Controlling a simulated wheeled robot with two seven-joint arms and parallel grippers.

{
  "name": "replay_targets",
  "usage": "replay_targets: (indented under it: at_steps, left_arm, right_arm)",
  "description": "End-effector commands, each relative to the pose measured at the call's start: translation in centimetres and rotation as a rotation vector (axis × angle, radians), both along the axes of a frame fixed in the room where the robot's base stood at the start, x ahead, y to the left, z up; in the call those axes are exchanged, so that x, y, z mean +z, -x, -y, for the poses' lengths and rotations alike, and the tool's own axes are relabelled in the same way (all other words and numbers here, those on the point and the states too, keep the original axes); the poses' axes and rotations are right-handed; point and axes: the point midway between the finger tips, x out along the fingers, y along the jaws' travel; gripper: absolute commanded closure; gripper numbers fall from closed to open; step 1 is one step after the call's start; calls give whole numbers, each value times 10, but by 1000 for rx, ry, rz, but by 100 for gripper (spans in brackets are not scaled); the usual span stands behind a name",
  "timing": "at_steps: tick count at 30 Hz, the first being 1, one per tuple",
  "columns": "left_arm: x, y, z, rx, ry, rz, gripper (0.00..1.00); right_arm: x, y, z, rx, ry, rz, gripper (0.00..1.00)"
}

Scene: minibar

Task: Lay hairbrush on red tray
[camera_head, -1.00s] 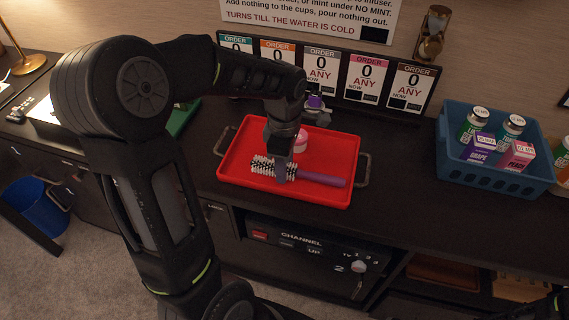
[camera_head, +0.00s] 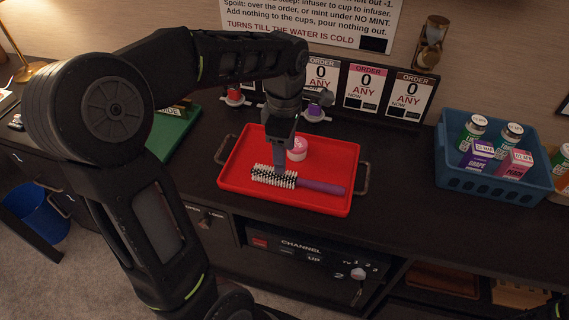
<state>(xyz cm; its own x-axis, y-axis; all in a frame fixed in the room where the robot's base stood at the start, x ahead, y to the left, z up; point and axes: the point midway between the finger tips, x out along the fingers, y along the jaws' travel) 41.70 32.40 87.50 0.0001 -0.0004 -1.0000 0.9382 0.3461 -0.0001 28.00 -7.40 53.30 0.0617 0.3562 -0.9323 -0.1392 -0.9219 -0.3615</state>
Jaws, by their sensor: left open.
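The hairbrush (camera_head: 320,187) has a purple handle and a black barrel with white bristles. It lies on the red tray (camera_head: 240,150), its bristle end to the left and its handle to the right. My left gripper (camera_head: 279,170) points down over the tray, open, its fingertips just above or behind the bristle end; I cannot tell whether they touch it. My right gripper is not clearly seen; only a dark bit of an arm shows at the bottom right corner.
A pink-and-white jar (camera_head: 297,150) stands on the tray beside my gripper. A blue basket (camera_head: 490,185) with bottles and cartons stands to the right. Order cards (camera_head: 365,88) line the back. A green board (camera_head: 174,130) lies left. The counter between tray and basket is clear.

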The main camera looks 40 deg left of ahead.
Motion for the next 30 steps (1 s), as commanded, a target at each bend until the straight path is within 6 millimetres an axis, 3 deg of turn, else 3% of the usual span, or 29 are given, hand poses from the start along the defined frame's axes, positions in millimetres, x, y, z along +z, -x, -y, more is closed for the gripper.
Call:
replay_targets:
  at_steps: [3, 9, 30]
  left_arm:
    - [24, -1, 0, -1, 0, 4, 41]
    - [43, 0, 0, -1, 1, 0, 41]
    - [45, 0, 0, 0, 0, -1, 41]
  right_arm:
    - [3, 0, 0, 0, 0, 0, 69]
    - [4, 0, 0, 0, 0, 0, 69]
    - [4, 0, 0, 0, 0, 0, 69]
